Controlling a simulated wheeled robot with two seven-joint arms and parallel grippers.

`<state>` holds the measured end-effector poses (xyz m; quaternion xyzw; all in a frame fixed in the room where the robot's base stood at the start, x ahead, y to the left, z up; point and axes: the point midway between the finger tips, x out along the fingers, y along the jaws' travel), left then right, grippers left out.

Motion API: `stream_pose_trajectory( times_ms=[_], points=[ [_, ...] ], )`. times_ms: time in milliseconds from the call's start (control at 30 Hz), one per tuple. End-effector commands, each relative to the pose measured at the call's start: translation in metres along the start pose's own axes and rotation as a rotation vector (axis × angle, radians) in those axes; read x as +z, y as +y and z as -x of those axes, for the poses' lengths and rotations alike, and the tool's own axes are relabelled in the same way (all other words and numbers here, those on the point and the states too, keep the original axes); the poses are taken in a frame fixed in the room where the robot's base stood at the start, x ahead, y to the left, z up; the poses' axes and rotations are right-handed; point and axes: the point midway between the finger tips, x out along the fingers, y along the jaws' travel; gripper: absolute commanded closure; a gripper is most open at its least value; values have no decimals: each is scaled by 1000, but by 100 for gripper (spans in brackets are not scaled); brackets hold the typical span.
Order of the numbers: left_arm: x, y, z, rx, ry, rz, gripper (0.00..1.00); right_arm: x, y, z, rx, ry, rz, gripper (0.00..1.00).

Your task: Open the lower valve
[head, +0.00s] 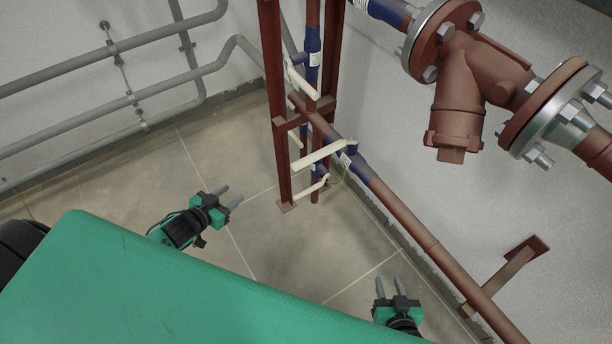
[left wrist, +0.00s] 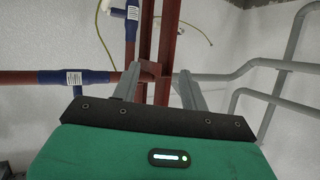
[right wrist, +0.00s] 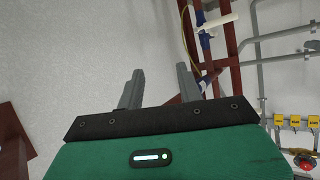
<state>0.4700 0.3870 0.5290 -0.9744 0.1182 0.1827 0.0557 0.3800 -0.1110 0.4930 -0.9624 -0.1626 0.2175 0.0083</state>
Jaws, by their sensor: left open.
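Several blue valves with cream lever handles sit on the red-brown pipes by a steel frame. The lowest handle (head: 312,187) slants near the floor beside a vertical pipe; its blue body (head: 319,170) is partly hidden. A longer cream handle (head: 325,154) lies just above it, and another (head: 302,80) is higher up. My left gripper (head: 230,195) is open and empty, left of the frame and apart from the handles. In the left wrist view, blue fittings (left wrist: 85,77) show beyond its fingers. My right gripper (head: 389,284) is open and empty, lower right of the valves.
The red-brown steel frame (head: 275,90) stands between my left gripper and the wall pipes. A sloping pipe (head: 415,230) runs along the right wall, above my right gripper's side. A large flanged strainer (head: 460,85) hangs upper right. Grey pipes (head: 70,110) line the left wall. Tiled floor is clear.

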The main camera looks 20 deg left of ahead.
Motion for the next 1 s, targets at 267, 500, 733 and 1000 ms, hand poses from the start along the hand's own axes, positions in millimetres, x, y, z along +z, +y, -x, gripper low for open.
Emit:
stream_pose_trajectory(
  times_ms=[267,500,733,1000],
  points=[
    [-109,72,17,270,290,-18,55,-114,-24,36,-55,358,-35,64],
    [-150,113,44,405,379,-12,55,-165,-30,71,-74,497,-55,64],
    [-160,121,41,419,390,-11,55,-180,-29,78,-73,551,-53,64],
    [-169,130,19,418,390,-11,55,-200,-24,83,-64,659,-42,64]
  ],
)
